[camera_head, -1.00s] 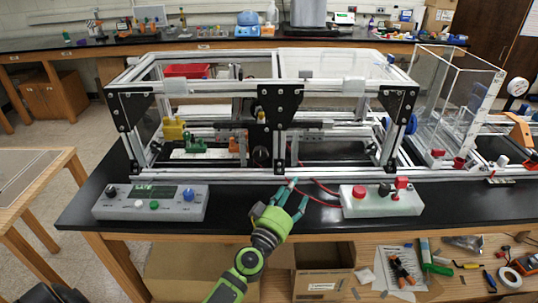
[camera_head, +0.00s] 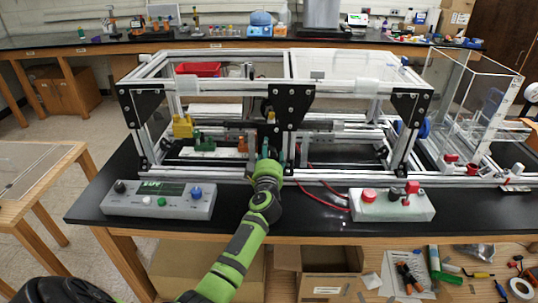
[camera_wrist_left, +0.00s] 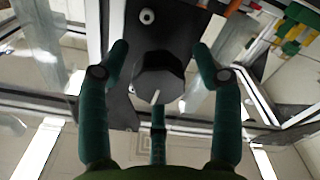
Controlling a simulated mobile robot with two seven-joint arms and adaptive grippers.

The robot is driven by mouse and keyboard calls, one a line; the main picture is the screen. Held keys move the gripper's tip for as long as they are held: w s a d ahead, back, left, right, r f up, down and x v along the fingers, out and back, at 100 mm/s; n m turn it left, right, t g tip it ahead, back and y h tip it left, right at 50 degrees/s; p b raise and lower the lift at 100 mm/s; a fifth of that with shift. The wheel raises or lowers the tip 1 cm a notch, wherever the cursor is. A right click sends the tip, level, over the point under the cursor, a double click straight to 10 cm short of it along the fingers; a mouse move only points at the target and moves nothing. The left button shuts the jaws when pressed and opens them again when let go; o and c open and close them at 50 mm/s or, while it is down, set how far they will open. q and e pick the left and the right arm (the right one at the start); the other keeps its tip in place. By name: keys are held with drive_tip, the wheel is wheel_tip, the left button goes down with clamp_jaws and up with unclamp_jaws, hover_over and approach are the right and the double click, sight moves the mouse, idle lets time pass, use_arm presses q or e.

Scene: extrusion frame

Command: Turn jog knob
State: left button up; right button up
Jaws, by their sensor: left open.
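The jog knob, a dark faceted knob (camera_wrist_left: 158,78) with a white pointer line, sits on a black plate (camera_wrist_left: 178,28) in the left wrist view. Its pointer line points down and slightly left. My left gripper (camera_wrist_left: 161,54) is open, with teal fingers on the left and right of the knob and a third finger below. Gaps show between the side fingers and the knob. In the head view my left gripper (camera_head: 270,156) is at the front middle of the extrusion frame (camera_head: 225,88), and the knob is hidden behind it. My right gripper is out of view.
A grey control box (camera_head: 150,209) stands on the black bench at front left, and a white box with red buttons (camera_head: 390,212) at front right. Red cables (camera_head: 325,198) run near the gripper. Frame bars and black brackets (camera_head: 291,103) surround the gripper.

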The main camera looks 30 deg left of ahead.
use_arm(q)
drive_tip(key=shift+a, duration=0.1)
drive_tip(key=shift+w+r, duration=0.1)
drive_tip(key=c, duration=1.2)
drive_tip(key=shift+o, duration=0.2)
drive_tip(key=shift+r+n, duration=0.1)
drive_tip(key=shift+n, duration=0.2)
drive_tip(key=n+p, duration=0.1)
drive_tip(key=n, duration=0.1)
drive_tip(key=shift+r+n+p, duration=0.1)
drive_tip(key=shift+n+p, duration=0.2)
drive_tip(key=shift+p, duration=0.05)
drive_tip(key=n, duration=0.2)
drive_tip(key=shift+a+n+p, duration=0.1)
drive_tip(key=shift+n+p, duration=0.2)
drive_tip(key=shift+p, duration=0.05)
drive_tip(key=n, duration=0.3)
drive_tip(key=shift+n, duration=1.9)
drive_tip(key=shift+f, duration=0.2)
